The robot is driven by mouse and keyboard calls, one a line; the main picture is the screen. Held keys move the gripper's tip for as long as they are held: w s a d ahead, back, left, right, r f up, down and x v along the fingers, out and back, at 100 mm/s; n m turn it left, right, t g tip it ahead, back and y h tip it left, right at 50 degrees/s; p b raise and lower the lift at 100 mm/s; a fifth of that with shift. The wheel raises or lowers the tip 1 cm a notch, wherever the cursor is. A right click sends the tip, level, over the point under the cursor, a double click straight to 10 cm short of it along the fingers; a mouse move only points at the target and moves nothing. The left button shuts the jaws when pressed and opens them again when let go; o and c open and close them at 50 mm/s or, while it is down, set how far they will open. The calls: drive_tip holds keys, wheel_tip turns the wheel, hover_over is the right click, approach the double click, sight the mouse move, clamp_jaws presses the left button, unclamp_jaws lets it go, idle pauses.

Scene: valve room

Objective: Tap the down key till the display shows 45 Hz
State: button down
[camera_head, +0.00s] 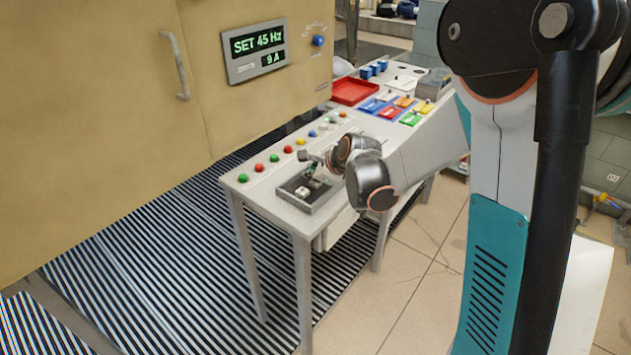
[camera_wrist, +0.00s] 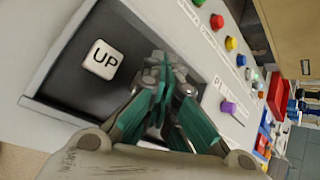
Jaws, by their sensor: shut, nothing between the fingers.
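The display (camera_head: 258,42) on the tan cabinet reads "SET 45 Hz", with "9 A" on a smaller line below. The key panel (camera_head: 297,207) is a dark recessed box on the near end of the white table. The white UP key (camera_wrist: 103,60) shows clearly in the wrist view, to the left of my fingers. My gripper (camera_head: 315,172) is shut and empty over this panel, and its teal fingers (camera_wrist: 165,82) also show in the wrist view. The down key is not readable; my fingers cover the part of the panel beside UP. I cannot tell whether the fingertips touch a key.
A row of coloured buttons (camera_head: 274,158) runs along the table's cabinet side. A red tray (camera_head: 356,91) and coloured bins (camera_head: 389,112) stand farther back. A purple knob (camera_wrist: 229,108) is right of the fingers in the wrist view. The cabinet door has a handle (camera_head: 176,66).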

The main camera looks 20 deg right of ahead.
sight(313, 183)
drive_tip(key=shift+r+p, duration=0.6)
drive_tip(key=shift+r, duration=0.3)
drive_tip(key=shift+r+p, duration=1.7)
drive_tip(key=shift+r, duration=0.75)
